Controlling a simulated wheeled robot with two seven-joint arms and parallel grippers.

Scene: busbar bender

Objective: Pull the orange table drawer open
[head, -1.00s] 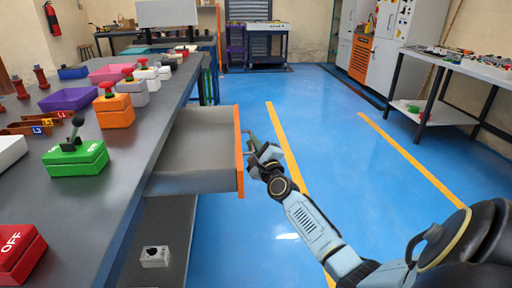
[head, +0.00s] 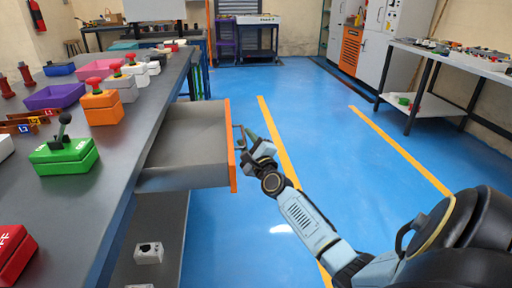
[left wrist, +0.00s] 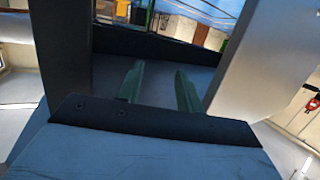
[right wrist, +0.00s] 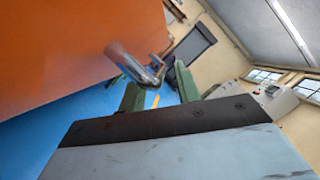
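The grey drawer (head: 188,150) with its orange front (head: 231,147) stands well out from under the table in the head view. My right gripper (head: 249,138) is at the outer side of that front, by its metal handle (head: 240,140). In the right wrist view, the handle (right wrist: 132,62) reaches from the orange front (right wrist: 55,50) to the fingertips of my right gripper (right wrist: 158,78). The fingers stand apart with visible gaps; whether they touch the handle is unclear. My left gripper (left wrist: 159,82) is open and empty in the left wrist view, and outside the head view.
The grey table (head: 110,150) runs along the left, carrying a green switch box (head: 63,156), an orange button box (head: 102,107) and several others. A lower shelf (head: 160,215) holds a small white box (head: 148,252). The blue floor (head: 330,150) right of the drawer is clear.

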